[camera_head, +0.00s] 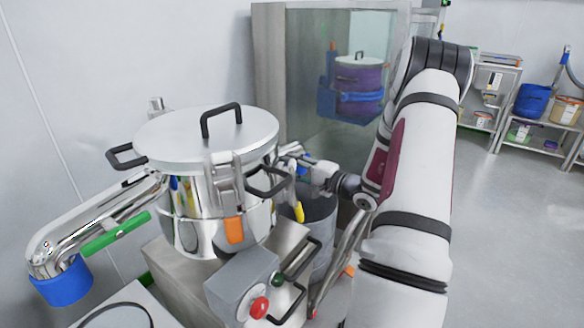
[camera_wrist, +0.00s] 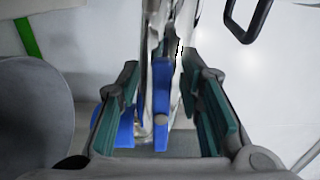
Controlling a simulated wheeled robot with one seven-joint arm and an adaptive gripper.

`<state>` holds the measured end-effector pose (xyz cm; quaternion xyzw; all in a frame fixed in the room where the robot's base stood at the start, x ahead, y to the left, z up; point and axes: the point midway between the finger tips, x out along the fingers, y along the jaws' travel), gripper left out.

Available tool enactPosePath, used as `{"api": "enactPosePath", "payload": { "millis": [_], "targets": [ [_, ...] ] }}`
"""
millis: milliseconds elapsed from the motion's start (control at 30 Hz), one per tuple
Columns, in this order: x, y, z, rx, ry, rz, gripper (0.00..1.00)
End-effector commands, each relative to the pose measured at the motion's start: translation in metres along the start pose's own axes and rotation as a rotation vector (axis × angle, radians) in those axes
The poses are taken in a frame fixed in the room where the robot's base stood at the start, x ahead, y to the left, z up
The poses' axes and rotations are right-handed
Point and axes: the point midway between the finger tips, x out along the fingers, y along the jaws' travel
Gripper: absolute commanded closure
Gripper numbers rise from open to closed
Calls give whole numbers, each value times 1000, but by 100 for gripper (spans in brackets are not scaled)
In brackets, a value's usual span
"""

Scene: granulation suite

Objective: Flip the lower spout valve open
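The steel vessel (camera_head: 192,205) stands at the left of the head view, with its lid on. My gripper (camera_head: 298,163) reaches to its right side, partly hidden by the vessel and a black handle. In the wrist view my gripper (camera_wrist: 166,95) is open, with its teal-padded fingers on both sides of a blue lever (camera_wrist: 161,100) against a shiny steel pipe (camera_wrist: 186,55). Gaps show between the lever and the fingers; I cannot tell contact for certain. A small blue part also shows by the gripper in the head view (camera_head: 304,157). The valve's position is unclear.
A grey bin (camera_head: 318,235) stands below my gripper. A control box (camera_head: 243,285) with a red button is in front of the vessel. A steel pipe (camera_head: 95,215) with a green handle (camera_head: 115,234) runs left. A glass-fronted cabinet (camera_head: 310,75) stands behind. The floor at right is clear.

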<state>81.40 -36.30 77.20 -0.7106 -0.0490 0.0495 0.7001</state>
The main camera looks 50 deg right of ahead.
Motion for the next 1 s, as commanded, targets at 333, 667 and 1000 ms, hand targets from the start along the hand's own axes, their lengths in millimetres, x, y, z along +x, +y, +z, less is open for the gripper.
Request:
{"api": "enactPosePath", "payload": {
  "millis": [333,667,1000],
  "targets": [
    [-36,0,-1,0,5,0,67],
    [-99,0,-1,0,3,1,67],
    [-120,0,0,0,0,0,67]
  ]
}}
